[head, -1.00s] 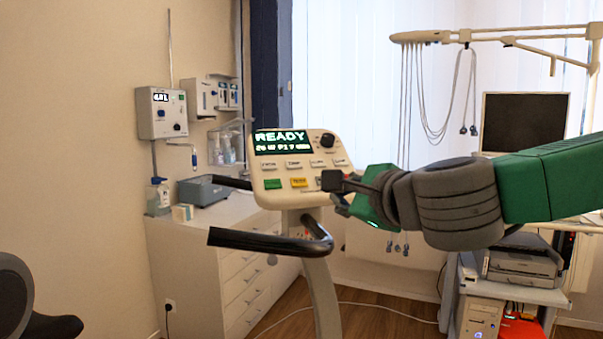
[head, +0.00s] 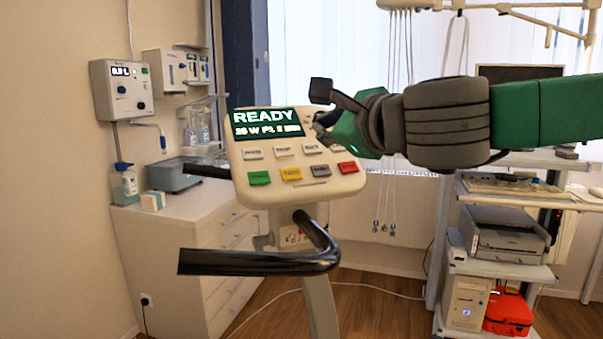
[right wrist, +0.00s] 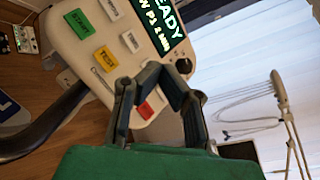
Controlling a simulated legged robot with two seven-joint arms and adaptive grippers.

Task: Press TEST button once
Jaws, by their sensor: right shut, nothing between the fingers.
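The exercise machine's console (head: 240,190) stands in the middle of the head view, its screen (head: 265,123) reading READY. In the right wrist view the gripper (right wrist: 160,75) overlaps the console near the red button (right wrist: 146,110).
A black handlebar (head: 260,263) projects in front of the console. A white cabinet (head: 165,225) with drawers stands at left below wall devices. At right, a cart (head: 450,300) carries a printer (head: 505,235) and a red bag (head: 508,312). Free floor shows around the machine.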

